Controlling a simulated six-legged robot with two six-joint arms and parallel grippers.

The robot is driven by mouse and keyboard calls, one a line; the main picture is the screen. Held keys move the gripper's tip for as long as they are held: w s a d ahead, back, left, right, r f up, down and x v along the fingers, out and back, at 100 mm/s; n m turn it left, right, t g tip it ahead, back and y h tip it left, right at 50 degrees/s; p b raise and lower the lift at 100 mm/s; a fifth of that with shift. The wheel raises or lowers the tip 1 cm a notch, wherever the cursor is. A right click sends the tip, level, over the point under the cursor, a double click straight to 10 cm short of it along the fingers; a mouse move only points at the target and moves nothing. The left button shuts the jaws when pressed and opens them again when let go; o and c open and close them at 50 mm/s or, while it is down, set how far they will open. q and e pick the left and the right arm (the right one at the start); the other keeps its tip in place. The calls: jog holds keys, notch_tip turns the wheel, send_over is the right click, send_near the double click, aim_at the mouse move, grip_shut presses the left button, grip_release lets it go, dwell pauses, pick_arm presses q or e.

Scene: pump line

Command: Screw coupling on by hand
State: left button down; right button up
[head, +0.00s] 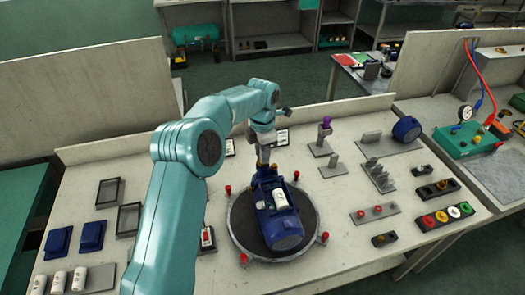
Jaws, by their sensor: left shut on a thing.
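My left gripper (264,158) reaches in from the left and points down at the far end of a blue pump unit (285,236). It is shut on a small part at that end, which I take to be the coupling; the fingers hide most of it. The pump unit has a white cylinder on top and lies on a dark round turntable (244,227) with red-topped clamps around its rim. How far the coupling is seated cannot be seen. My right gripper is not in view.
Right of the turntable stand a purple-topped fixture (326,122), grey brackets (380,176), a blue motor (406,129) and a button panel (446,216). Blue blocks (92,235), dark trays (108,192) and white cylinders (58,281) are at the left. A low panel closes the back left.

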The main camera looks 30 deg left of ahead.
pick_arm(q)
jog(key=shift+m, duration=0.9)
jog(key=shift+m+p, duration=0.3)
jog(key=shift+m, duration=0.3)
jog(key=shift+f+m, duration=0.1)
jog(key=shift+m, duration=1)
jog(key=shift+m+p, duration=0.4)
jog(key=shift+m, duration=1.3)
